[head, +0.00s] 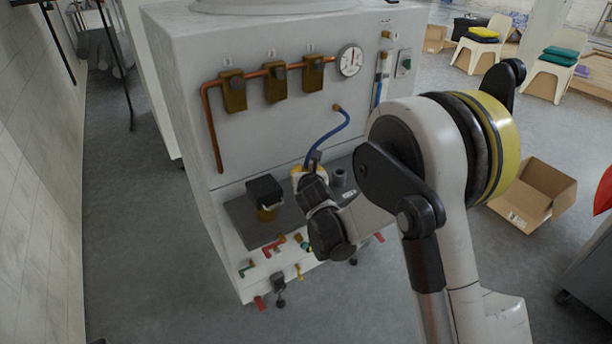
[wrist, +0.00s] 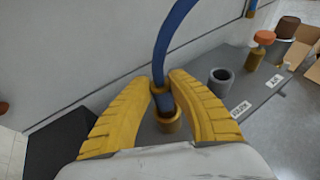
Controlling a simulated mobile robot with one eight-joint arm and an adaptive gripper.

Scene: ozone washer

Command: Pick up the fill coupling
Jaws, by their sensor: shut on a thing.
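The fill coupling (wrist: 163,102) is at the lower end of a blue hose (wrist: 176,25), between the yellow fingers of my gripper (wrist: 163,88). A brass ring shows at its bottom in the wrist view; I cannot tell if this is part of the coupling or a socket below it. My gripper is shut on the coupling. In the head view my gripper (head: 308,172) is over the machine's grey shelf (head: 240,222), and the hose (head: 326,138) curves up to a brass fitting on the panel. My gripper and wrist hide most of the coupling there.
A grey cup (wrist: 221,82) stands on the shelf to the right, with white labels and an orange-topped fitting (wrist: 264,40) farther off. A black block (head: 264,190) is at the shelf's left. Coloured taps (head: 274,245) line the front below.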

